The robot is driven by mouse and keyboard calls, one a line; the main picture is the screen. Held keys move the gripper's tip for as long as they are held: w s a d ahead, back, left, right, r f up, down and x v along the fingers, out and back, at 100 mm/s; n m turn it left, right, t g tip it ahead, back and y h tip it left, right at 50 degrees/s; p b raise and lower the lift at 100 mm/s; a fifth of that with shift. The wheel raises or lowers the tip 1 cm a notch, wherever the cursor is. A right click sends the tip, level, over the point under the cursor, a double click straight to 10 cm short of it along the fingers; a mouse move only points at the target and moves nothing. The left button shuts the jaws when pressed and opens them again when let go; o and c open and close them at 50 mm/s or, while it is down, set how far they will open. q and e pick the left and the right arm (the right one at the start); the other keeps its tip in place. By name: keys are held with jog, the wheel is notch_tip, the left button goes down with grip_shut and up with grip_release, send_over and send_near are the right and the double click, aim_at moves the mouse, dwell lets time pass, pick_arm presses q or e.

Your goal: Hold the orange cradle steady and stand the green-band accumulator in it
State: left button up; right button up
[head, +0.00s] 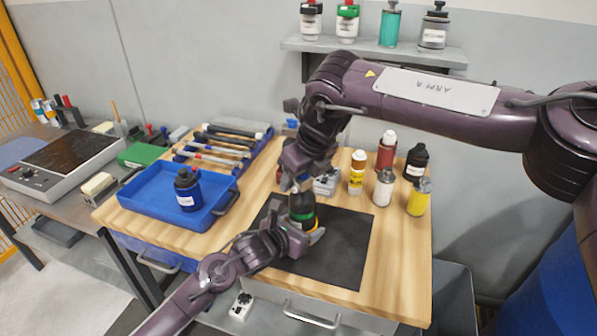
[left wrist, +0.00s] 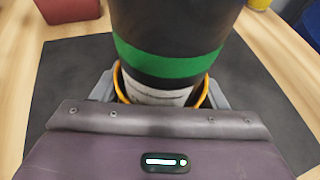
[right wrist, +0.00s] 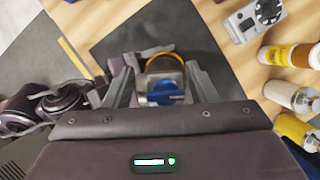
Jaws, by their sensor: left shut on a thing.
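The black accumulator (head: 302,208) with a green band stands roughly upright over the dark mat. The left wrist view shows its green band (left wrist: 168,62) and its pale lower end inside the ring of the orange cradle (left wrist: 203,92). How deep it sits is hidden. My left gripper (left wrist: 162,92) is shut on the cradle, one finger on each side. My right gripper (right wrist: 162,68) is above the accumulator, its fingers apart on either side of the grey and blue top (right wrist: 165,90). The cradle's orange rim (head: 317,235) also shows in the head view.
A blue tray (head: 222,212) with a dark blue bottle (head: 187,188) lies to the left. Several bottles, including a yellow one (head: 357,172), stand at the back right. The black mat (head: 345,250) is clear around the cradle.

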jog(key=shift+o, duration=1.2)
jog(key=shift+f, duration=0.1)
jog(key=v, duration=1.2)
pick_arm(q)
jog(key=o, duration=1.2)
jog(key=shift+c, duration=0.2)
